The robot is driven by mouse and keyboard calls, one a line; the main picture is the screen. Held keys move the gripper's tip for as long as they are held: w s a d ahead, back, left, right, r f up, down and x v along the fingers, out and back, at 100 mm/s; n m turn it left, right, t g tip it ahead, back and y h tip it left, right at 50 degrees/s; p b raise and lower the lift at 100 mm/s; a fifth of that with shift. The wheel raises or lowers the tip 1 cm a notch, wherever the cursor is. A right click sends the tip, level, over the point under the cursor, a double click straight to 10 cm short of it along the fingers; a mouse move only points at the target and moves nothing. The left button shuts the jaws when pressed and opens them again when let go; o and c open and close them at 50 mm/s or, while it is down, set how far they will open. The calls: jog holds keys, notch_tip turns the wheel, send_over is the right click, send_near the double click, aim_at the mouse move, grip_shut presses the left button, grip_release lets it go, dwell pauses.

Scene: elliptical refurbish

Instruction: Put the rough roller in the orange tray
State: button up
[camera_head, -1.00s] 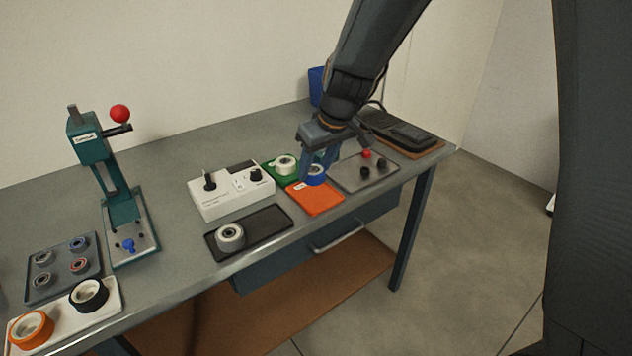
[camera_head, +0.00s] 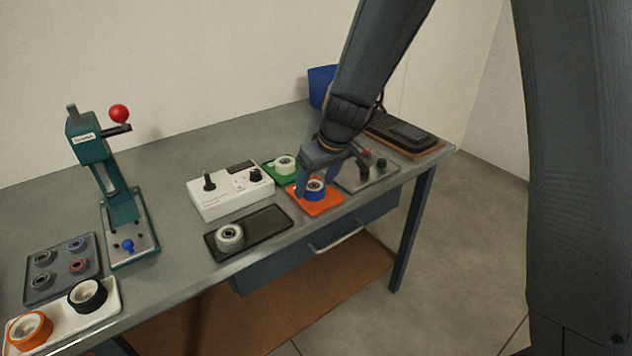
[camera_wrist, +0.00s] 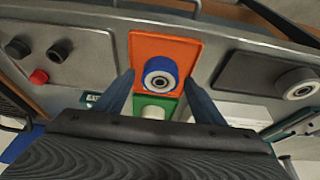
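A blue-rimmed roller (camera_head: 315,190) with a pale centre stands on the orange tray (camera_head: 325,207); I take it to be the rough roller, though its texture is too small to tell. In the wrist view the blue roller (camera_wrist: 160,75) sits near the lower edge of the orange tray (camera_wrist: 150,45). My gripper (camera_head: 318,184) is low over the tray, with one finger on each side of the roller. In the wrist view my gripper (camera_wrist: 162,90) is open, with gaps between the fingers and the roller.
A green tray (camera_head: 268,172) with a white roller (camera_head: 285,165) lies behind. A black tray (camera_head: 265,222) with a grey roller (camera_head: 230,237) lies left, near a white control box (camera_head: 230,195). A grey plate (camera_head: 352,183) with knobs is close on the right. A teal press (camera_head: 122,205) stands further left.

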jog(key=shift+r, duration=0.15)
jog(key=shift+r, duration=0.2)
jog(key=b+v, duration=0.1)
jog(key=v, duration=1.1)
jog(key=s+d+f+m+g+h, duration=0.1)
jog(key=s+d+f+m, duration=0.2)
jog(key=s+d+f, duration=0.2)
jog(key=s+d+f+m+g+h, duration=0.1)
jog(key=s+d+f+m+g, duration=0.1)
jog(key=s+d+f, duration=0.4)
jog(key=s+d+m, duration=0.1)
jog(key=s+d, duration=0.2)
jog(key=s, duration=0.4)
jog(key=shift+f+m+h, duration=0.3)
jog(key=shift+m, duration=0.1)
